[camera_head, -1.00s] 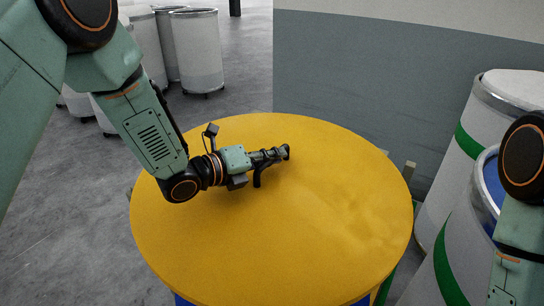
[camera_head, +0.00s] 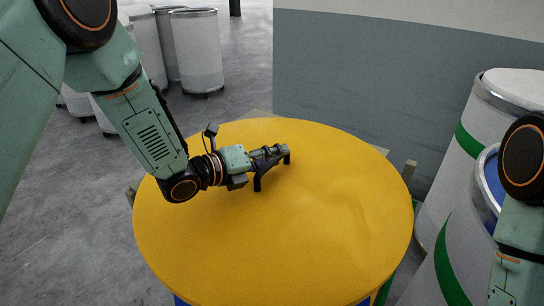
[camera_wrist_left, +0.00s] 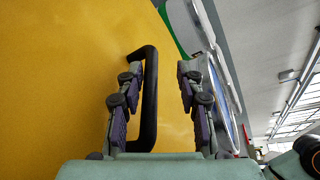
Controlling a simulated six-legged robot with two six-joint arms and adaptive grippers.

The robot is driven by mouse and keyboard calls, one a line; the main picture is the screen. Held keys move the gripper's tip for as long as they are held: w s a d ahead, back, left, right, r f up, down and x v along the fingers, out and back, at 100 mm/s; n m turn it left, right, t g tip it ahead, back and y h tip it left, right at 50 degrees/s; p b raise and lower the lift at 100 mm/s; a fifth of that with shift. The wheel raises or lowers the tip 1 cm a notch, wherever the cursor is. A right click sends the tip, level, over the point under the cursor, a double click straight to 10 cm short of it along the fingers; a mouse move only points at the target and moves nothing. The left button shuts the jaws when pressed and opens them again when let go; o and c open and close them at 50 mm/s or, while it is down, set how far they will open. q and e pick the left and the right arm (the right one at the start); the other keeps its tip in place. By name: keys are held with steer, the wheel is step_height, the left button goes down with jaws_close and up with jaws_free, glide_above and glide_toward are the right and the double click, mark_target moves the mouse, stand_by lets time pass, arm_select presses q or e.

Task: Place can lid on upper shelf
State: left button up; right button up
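The can lid (camera_head: 330,240) is a large round yellow disc with a black bar handle (camera_head: 257,184) on top. It lies roughly level and fills the middle of the head view. My left gripper (camera_head: 272,160) is at the handle, just above the lid. In the left wrist view its fingers (camera_wrist_left: 155,100) are apart. The handle (camera_wrist_left: 150,110) stands between them, close to the left finger, with a clear gap to the right one. Whether that finger touches it I cannot tell. My right gripper is out of view. The upper shelf is mostly hidden under the lid.
Posts (camera_head: 408,172) show just past the lid's rim, and something blue (camera_head: 182,300) shows below its front edge. White cans with green bands (camera_head: 463,215) stand close at the right. More white cans (camera_head: 197,50) stand at the back left. A grey wall (camera_head: 390,85) rises behind.

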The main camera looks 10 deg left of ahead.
arm_select(q)
steer(key=shift+r+p, duration=0.45)
steer(key=shift+p, duration=0.05)
steer(key=shift+r+p, duration=0.4)
steer(key=v, duration=0.7)
steer(key=shift+s+a+f+b, duration=0.1)
steer(key=shift+a+f+b, duration=0.1)
steer(key=shift+b, duration=0.2)
steer(key=shift+v, duration=0.75)
steer(key=shift+p+v, duration=0.35)
steer(key=shift+v, duration=1.25)
steer(key=shift+s+d, duration=0.1)
